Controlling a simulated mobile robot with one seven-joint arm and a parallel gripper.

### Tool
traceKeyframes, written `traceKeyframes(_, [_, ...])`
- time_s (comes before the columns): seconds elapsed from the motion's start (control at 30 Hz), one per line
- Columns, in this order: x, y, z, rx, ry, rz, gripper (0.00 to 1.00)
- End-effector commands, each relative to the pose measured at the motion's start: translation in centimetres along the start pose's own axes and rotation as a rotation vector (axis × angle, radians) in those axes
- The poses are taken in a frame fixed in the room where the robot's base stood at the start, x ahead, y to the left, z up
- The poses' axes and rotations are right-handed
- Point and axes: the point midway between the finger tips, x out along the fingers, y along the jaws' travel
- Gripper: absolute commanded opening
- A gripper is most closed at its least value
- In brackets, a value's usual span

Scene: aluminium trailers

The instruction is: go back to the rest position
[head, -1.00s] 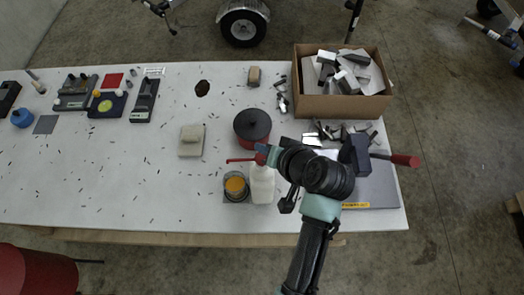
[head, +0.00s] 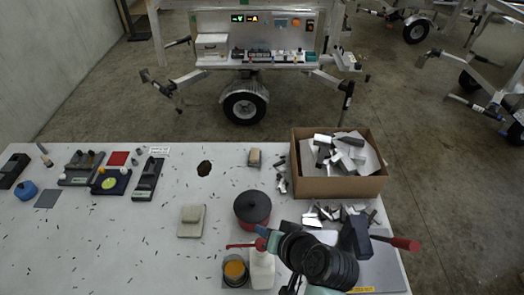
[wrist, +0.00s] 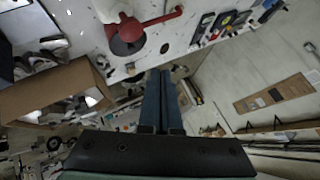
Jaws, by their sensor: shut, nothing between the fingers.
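My gripper (wrist: 164,78) shows in the wrist view as two long blue fingers lying together, shut with nothing between them. In the head view, its blue-teal end (head: 268,238) is beside the red pump top of a white bottle (head: 262,272); I cannot tell whether they touch. The dark arm joints hide part of the table behind them. The wrist view shows the red pump (wrist: 150,22) beyond the fingertips.
A dark red pot (head: 253,208) with a black lid stands close behind the gripper. An amber-filled jar (head: 235,270) is beside the bottle. A cardboard box (head: 340,187) of metal pieces stands at the back right, with loose pieces before it. The table's left-centre is mostly clear.

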Motion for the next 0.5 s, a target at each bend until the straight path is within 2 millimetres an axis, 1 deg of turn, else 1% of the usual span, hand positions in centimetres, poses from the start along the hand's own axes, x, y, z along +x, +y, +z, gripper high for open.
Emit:
traceKeyframes(0.1, [0.0,0.0,0.0,-0.001,0.001,0.000,0.00])
traceKeyframes(0.17, [0.0,0.0,-0.4,-0.009,0.015,0.004,0.00])
traceKeyframes(0.23, [0.0,-0.2,-1.9,-0.038,0.062,0.016,0.00])
traceKeyframes(0.27, [-0.1,-0.4,-2.9,-0.058,0.095,0.025,0.00])
traceKeyframes(0.37, [-1.3,-1.8,-7.8,-0.153,0.266,0.063,0.00])
traceKeyframes(0.4, [-2.3,-2.9,-10.2,-0.199,0.357,0.078,0.00])
traceKeyframes(0.47, [-4.5,-4.9,-13.6,-0.270,0.506,0.097,0.00])
traceKeyframes(0.5, [-6.3,-6.4,-15.7,-0.314,0.609,0.107,0.00])
